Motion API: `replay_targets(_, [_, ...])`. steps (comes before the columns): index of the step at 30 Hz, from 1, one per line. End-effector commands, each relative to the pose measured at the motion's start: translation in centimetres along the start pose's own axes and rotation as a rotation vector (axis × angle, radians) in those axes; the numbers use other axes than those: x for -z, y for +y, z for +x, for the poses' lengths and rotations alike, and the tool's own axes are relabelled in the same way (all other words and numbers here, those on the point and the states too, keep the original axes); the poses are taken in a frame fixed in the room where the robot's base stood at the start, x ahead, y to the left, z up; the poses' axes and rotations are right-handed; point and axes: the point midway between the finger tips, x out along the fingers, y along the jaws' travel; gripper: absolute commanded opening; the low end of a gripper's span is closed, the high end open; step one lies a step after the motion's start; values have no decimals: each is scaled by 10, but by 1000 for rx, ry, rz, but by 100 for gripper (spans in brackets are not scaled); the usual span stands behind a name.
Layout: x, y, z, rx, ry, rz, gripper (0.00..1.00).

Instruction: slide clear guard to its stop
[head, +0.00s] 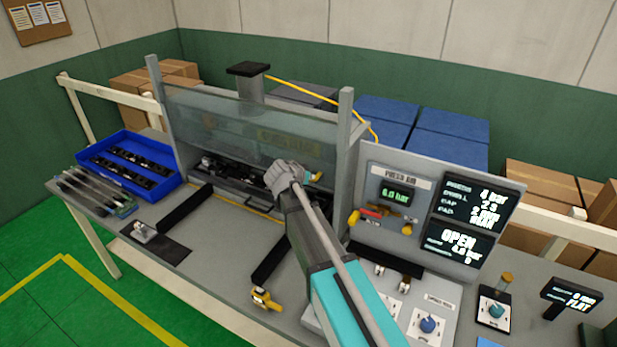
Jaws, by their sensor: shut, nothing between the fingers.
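The clear guard (232,127) is a see-through panel held between two grey uprights on the press bench. It stands across the upper part of the press opening, and an open gap shows below its lower edge. Dark trim parts (235,172) lie in the press behind and under it. My gripper (312,178) is shut and empty, in front of the right part of the guard near its lower edge. I cannot tell if it touches the guard. My arm hides part of the press front and the bench.
A blue tray (108,142) with black clips is at the left. The press air panel (395,170) and lit displays (465,240) stand close to the right of my arm. A yellow-ended tool (264,298) sits at the bench front. Blue boxes (450,122) are behind.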

Motion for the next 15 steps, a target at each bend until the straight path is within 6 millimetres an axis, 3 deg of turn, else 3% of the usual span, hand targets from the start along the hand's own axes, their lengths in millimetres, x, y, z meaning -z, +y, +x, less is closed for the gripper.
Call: replay_targets(15, [-63, -5, 42, -1, -2, 1, 0])
